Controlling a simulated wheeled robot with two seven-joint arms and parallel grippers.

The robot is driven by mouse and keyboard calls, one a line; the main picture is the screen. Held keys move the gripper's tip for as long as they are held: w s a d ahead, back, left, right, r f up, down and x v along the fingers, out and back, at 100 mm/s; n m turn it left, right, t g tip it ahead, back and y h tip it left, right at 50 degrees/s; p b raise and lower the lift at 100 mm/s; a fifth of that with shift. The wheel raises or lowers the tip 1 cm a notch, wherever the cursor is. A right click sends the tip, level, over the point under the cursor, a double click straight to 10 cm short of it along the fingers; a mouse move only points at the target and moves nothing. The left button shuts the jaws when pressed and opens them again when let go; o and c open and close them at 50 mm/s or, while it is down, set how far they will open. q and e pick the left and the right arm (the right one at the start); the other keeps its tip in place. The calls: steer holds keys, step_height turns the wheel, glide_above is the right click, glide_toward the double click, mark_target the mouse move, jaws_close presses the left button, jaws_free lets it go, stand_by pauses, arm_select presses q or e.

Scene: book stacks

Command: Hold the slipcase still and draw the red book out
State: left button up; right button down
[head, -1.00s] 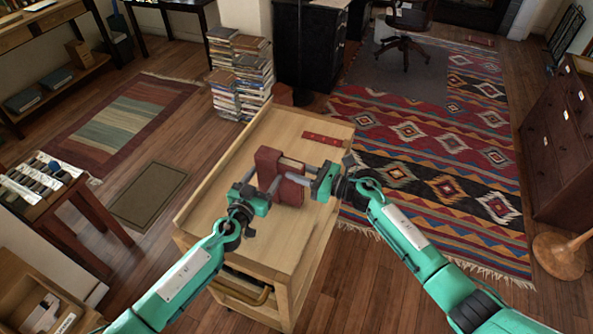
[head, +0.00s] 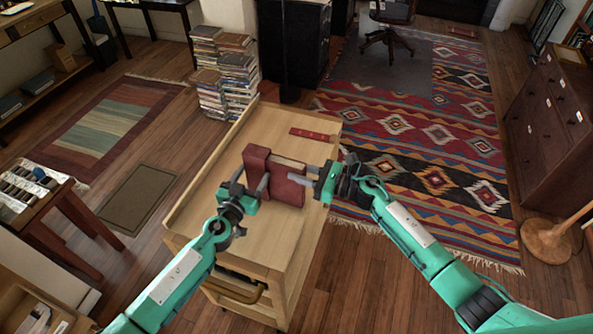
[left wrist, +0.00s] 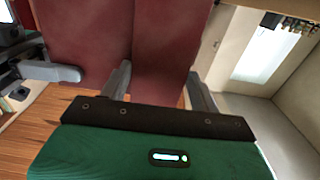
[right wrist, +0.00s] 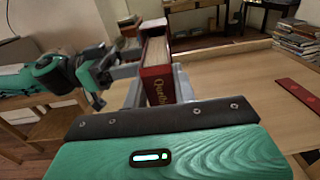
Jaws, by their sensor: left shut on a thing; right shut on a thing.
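The dark red slipcase (head: 256,160) stands on the wooden trolley top (head: 245,230). My left gripper (head: 254,190) is shut on its near part, and the slipcase fills the space between the fingers in the left wrist view (left wrist: 167,45). The red book (head: 288,188) sticks out of the slipcase's right side, with pale page edges on top. My right gripper (head: 307,176) is shut on the book's outer end. The right wrist view shows the book's spine (right wrist: 157,85) with gold lettering between the fingers. How much of the book is inside the slipcase is hidden.
A flat red strip (head: 310,135) lies on the trolley behind the book. The trolley has a raised left edge (head: 205,185). Its top is clear in front of the slipcase. Stacks of books (head: 225,75) stand on the floor behind the trolley.

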steer(key=shift+v, duration=1.05)
steer(key=shift+d, duration=0.1)
steer(key=shift+v, duration=0.9)
steer(key=shift+s, duration=0.1)
steer(key=shift+v, duration=0.95)
steer(key=shift+r, duration=0.2)
step_height(320, 180, up, 7)
steer(key=shift+r, duration=0.15)
